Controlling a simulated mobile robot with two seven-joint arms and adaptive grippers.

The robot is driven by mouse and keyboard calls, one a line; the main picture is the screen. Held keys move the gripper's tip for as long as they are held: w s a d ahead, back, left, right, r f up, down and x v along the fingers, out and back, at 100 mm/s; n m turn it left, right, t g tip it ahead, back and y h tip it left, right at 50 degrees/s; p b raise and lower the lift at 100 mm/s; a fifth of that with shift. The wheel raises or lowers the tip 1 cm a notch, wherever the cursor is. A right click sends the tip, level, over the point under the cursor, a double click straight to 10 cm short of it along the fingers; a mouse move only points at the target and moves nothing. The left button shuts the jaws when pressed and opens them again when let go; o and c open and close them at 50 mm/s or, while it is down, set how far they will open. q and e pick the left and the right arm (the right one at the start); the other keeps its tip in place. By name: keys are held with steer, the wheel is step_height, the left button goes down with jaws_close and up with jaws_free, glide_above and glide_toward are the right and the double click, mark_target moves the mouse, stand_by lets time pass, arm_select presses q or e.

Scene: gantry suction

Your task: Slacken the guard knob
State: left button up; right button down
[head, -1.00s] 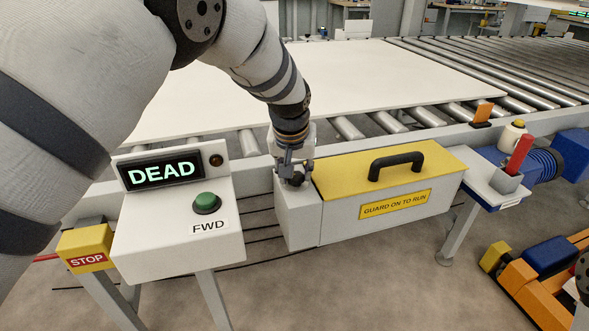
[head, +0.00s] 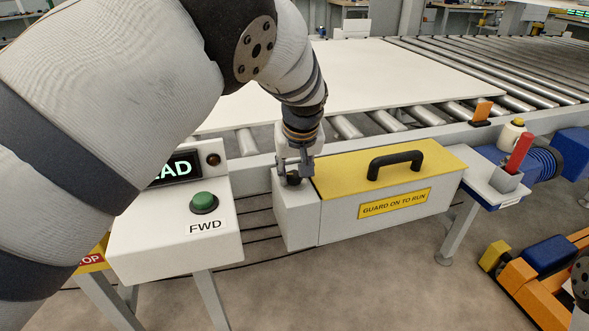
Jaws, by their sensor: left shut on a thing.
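The guard is a light grey box with a yellow lid (head: 410,163), a black handle (head: 396,161) and a "GUARD ON TO RUN" label (head: 394,204). The black guard knob (head: 293,178) sits on top of the grey block (head: 296,218) at the guard's left end. My left gripper (head: 293,174) points down and is shut on the knob, with its fingers hiding part of it. At the right edge, a small dark part of my right arm shows, but its gripper cannot be made out.
A control box with a green FWD button (head: 204,203) and a partly hidden display stands left, under my left arm. A white board (head: 370,80) lies on the rollers behind. A red-handled item (head: 519,152) stands in a grey holder at right.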

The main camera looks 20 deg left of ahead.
arm_select(q)
steer(key=o, duration=1.2)
steer(key=shift+c, duration=0.2)
steer(key=v, duration=1.2)
